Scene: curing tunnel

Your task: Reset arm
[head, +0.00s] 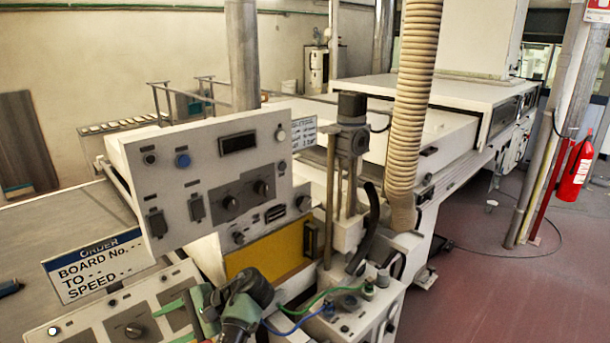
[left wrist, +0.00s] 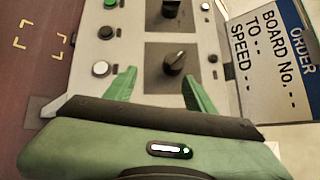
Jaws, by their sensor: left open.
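My left gripper (head: 172,322) is at the bottom of the head view, over the low control panel (head: 85,333). Its two green fingers are spread apart with nothing held between them. In the left wrist view the open fingers (left wrist: 159,76) point at a black rotary knob (left wrist: 175,64) on a dark square plate. The knob appears just beyond and between the fingertips; I cannot tell how far off it is. The same panel shows a white button (left wrist: 101,68) and a green button (left wrist: 110,3). My right gripper is in neither view.
An upright control box (head: 210,175) and an order sign (head: 95,266) stand behind the panel. A ribbed hose (head: 411,110) and a metal post (head: 242,55) rise beyond. Red floor (head: 500,290) is open at right, near a fire extinguisher (head: 575,170).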

